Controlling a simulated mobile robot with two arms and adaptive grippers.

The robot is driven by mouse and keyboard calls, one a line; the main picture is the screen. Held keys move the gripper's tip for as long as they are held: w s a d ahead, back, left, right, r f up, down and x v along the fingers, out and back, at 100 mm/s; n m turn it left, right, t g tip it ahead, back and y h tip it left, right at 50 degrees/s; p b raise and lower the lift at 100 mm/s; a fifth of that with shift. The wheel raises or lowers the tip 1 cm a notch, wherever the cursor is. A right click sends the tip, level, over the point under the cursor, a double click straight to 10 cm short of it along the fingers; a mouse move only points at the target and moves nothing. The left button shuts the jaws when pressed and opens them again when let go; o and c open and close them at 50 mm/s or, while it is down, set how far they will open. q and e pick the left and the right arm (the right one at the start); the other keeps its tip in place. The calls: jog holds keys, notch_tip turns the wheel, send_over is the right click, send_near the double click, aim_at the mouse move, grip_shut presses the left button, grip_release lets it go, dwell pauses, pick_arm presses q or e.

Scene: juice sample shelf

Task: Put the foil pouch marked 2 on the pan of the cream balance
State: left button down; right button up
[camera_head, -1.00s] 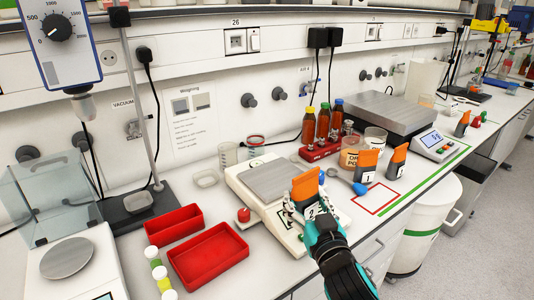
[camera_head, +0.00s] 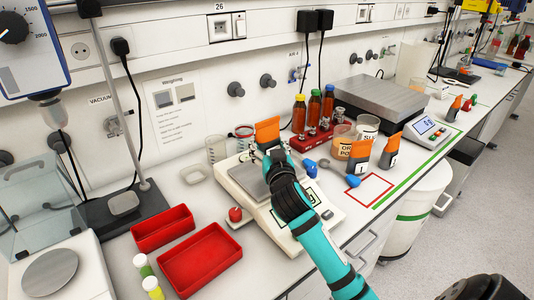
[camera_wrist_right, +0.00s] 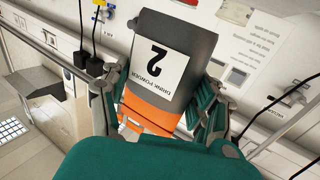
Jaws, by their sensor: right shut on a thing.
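The foil pouch marked 2 (camera_head: 267,132), orange on top, is held over the pan (camera_head: 251,182) of the cream balance (camera_head: 236,178). My right gripper (camera_head: 276,154) is shut on it and covers most of it and part of the pan. In the right wrist view the pouch (camera_wrist_right: 165,65) fills the middle, its label "2" upside down in the picture, with the fingers (camera_wrist_right: 160,110) on both sides. Whether the pouch touches the pan I cannot tell. My left gripper is not in view.
Two other orange-topped pouches, one marked 1 (camera_head: 359,152) and another (camera_head: 391,150), stand right of the balance. A red outlined square (camera_head: 371,190) lies empty.

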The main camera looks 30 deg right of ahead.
aim_at(267, 154)
jog(key=shift+w, duration=0.3)
notch_tip(267, 154, down, 3)
jog(key=shift+f, duration=0.45)
jog(key=o, duration=1.4)
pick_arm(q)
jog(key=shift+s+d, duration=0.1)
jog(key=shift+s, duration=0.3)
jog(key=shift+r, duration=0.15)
pick_arm(e)
jog(key=shift+r, duration=0.15)
